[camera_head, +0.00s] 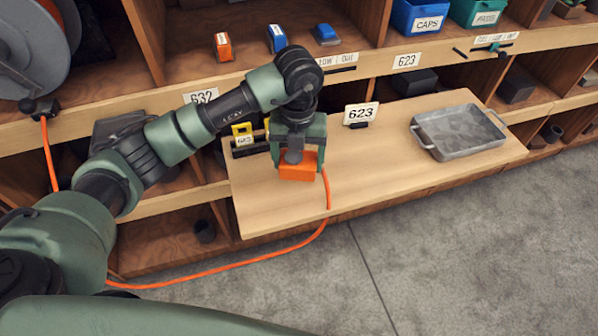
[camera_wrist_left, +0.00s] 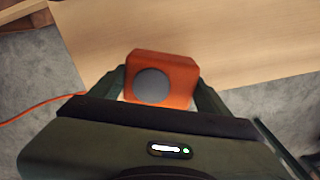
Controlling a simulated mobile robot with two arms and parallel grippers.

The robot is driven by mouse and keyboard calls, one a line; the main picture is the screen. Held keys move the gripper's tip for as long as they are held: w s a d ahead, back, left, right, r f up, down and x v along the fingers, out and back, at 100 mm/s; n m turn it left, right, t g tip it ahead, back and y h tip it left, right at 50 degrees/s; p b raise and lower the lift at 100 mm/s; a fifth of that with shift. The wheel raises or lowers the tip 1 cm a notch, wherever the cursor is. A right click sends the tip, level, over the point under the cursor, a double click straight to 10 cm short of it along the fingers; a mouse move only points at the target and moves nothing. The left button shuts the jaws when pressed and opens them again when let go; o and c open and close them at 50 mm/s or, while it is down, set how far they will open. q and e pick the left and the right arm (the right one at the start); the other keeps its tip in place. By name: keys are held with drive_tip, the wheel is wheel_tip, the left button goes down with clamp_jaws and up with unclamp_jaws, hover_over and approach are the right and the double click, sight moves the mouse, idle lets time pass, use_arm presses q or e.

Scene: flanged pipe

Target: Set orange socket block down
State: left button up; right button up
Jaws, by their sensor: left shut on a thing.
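The orange socket block (camera_head: 297,172) is at the left part of the light wooden board, beneath my left gripper (camera_head: 298,156). My left gripper comes down from above and is shut on the block. In the left wrist view the block (camera_wrist_left: 176,68) sits between the two fingers of the left gripper (camera_wrist_left: 160,88), with a round grey face toward the camera. I cannot tell whether the block touches the board. My right gripper is not in view.
The wooden board (camera_head: 385,155) is clear in its middle. A grey metal tray (camera_head: 458,133) stands at its right. An orange cable (camera_head: 230,270) runs across the floor and up to the block.

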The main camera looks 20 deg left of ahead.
use_arm(q)
wheel_tip(320, 180, down, 2)
drive_tip(key=shift+f, duration=0.15)
wheel_tip(320, 180, down, 3)
drive_tip(key=shift+f+p, duration=0.2)
drive_tip(key=shift+p, duration=0.2)
drive_tip(key=shift+f, duration=0.25)
drive_tip(key=shift+f, duration=0.2)
drive_tip(key=o, duration=1.7)
drive_tip(key=shift+r, duration=0.15)
